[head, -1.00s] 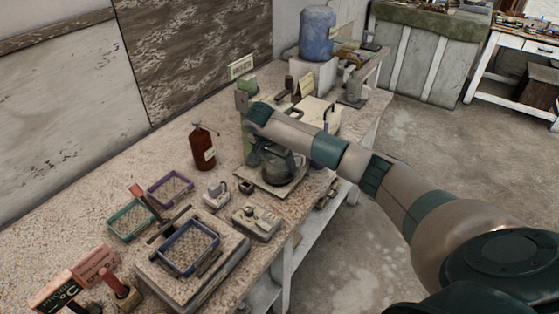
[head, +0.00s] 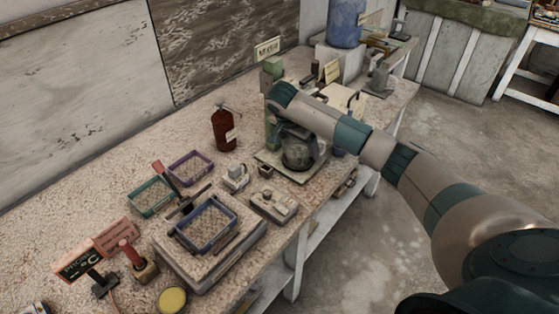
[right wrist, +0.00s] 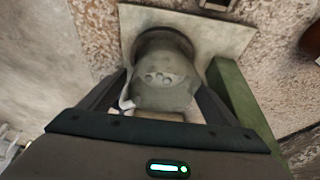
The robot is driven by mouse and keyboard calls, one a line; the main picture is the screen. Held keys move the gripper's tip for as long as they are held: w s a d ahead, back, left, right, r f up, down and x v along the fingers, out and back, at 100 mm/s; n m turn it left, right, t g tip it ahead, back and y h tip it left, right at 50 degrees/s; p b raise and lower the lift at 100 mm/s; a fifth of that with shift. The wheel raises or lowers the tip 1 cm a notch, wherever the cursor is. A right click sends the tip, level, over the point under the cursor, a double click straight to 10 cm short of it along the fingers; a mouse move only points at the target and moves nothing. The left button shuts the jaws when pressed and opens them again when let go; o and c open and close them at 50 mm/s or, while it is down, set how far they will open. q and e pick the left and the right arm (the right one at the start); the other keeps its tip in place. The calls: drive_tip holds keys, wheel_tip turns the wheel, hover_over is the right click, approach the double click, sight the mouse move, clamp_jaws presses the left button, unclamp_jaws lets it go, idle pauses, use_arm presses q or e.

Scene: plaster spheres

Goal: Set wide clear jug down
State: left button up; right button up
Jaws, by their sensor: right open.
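The wide clear jug (head: 298,154) looks grey and see-through, and stands upright on a pale square plate (head: 298,178) at the foot of a green stand (head: 272,118). My right gripper (head: 290,130) is at the jug, partly hidden by my own wrist in the head view. In the right wrist view the jug (right wrist: 165,78) sits between the two fingers of my right gripper (right wrist: 163,92), which are open, one on each side. Contact between fingers and jug cannot be told. My left gripper is not in view.
A brown bottle (head: 225,129) stands left of the plate. Small grey devices (head: 272,206) and a blue-rimmed tray (head: 206,226) are in front. Purple (head: 190,168) and green (head: 150,197) trays lie further left. A blue container (head: 346,24) stands behind. The bench's front edge is close to the plate.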

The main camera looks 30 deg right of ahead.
drive_tip(key=s+a, duration=0.1)
drive_tip(key=a, duration=0.1)
drive_tip(key=a+b, duration=0.1)
drive_tip(key=a, duration=0.1)
drive_tip(key=s+a+r+b, duration=0.1)
drive_tip(key=a, duration=0.1)
drive_tip(key=shift+s+a+r, duration=0.1)
drive_tip(key=shift+s+a, duration=0.05)
drive_tip(key=shift+s, duration=0.15)
drive_tip(key=a, duration=0.1)
drive_tip(key=s+a+b, duration=0.1)
drive_tip(key=a, duration=0.1)
drive_tip(key=s+a, duration=0.1)
drive_tip(key=shift+a+r, duration=0.15)
drive_tip(key=shift+a, duration=0.2)
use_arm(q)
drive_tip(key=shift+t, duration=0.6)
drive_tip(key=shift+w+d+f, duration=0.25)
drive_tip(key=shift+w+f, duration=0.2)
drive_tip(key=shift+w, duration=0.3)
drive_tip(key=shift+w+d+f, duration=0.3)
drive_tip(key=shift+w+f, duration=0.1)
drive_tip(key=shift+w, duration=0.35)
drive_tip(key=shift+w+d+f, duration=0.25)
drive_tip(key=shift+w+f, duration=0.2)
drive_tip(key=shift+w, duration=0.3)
use_arm(e)
drive_tip(key=shift+s+a, duration=0.15)
drive_tip(key=shift+a, duration=0.25)
